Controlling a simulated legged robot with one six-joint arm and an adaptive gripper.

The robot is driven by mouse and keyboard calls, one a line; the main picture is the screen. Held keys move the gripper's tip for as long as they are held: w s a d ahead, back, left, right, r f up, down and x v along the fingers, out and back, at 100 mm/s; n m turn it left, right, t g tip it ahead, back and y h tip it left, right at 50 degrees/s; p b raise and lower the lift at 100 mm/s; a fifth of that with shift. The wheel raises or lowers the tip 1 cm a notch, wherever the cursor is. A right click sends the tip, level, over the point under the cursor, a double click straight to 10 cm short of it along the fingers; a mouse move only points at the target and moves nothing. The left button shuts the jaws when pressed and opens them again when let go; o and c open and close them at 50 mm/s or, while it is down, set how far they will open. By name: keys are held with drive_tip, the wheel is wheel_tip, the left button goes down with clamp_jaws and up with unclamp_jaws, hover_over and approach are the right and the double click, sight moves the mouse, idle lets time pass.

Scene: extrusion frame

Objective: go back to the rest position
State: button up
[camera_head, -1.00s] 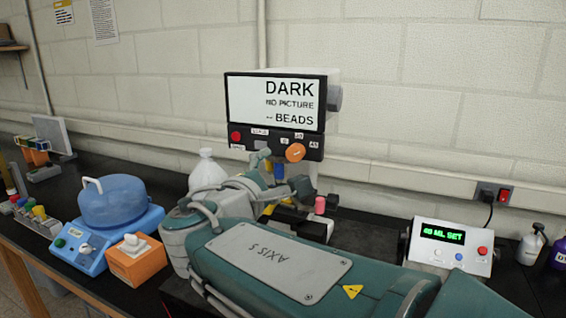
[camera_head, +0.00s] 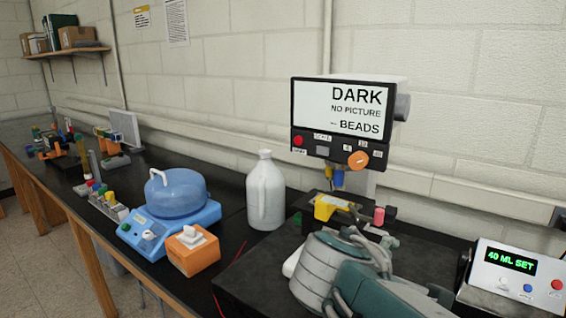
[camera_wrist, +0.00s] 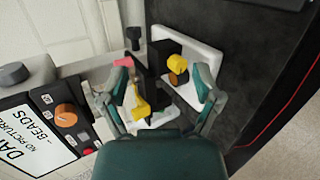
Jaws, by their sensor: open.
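My gripper (camera_wrist: 162,80) shows in the wrist view with its teal fingers spread wide apart and nothing clasped between them. Beyond the fingers lies a device with a white plate (camera_wrist: 205,45), black parts and a yellow piece (camera_wrist: 138,103). In the head view my teal and grey arm (camera_head: 385,290) is folded low at the bottom right, and the gripper itself cannot be made out there. The screen unit (camera_head: 345,115) reads "DARK NO PICTURE BEADS" and stands behind the arm. Its screen also shows in the wrist view (camera_wrist: 28,142).
A white jug (camera_head: 265,192), a blue machine with a round tub (camera_head: 176,195) and an orange box (camera_head: 193,252) stand left of my arm. A control box (camera_head: 511,275) reading "40 ML SET" stands at the right. Dark bench shows between them.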

drive_tip(key=s+a+f+m+g+y, duration=0.1)
drive_tip(key=s+f+m+g+y, duration=0.1)
drive_tip(key=s+f+m+y, duration=0.6)
drive_tip(key=s+f+m, duration=0.2)
drive_tip(key=s+f, duration=0.1)
drive_tip(key=shift+s+a+f+g, duration=0.25)
drive_tip(key=shift+a+f+g, duration=0.05)
drive_tip(key=shift+a+g, duration=0.1)
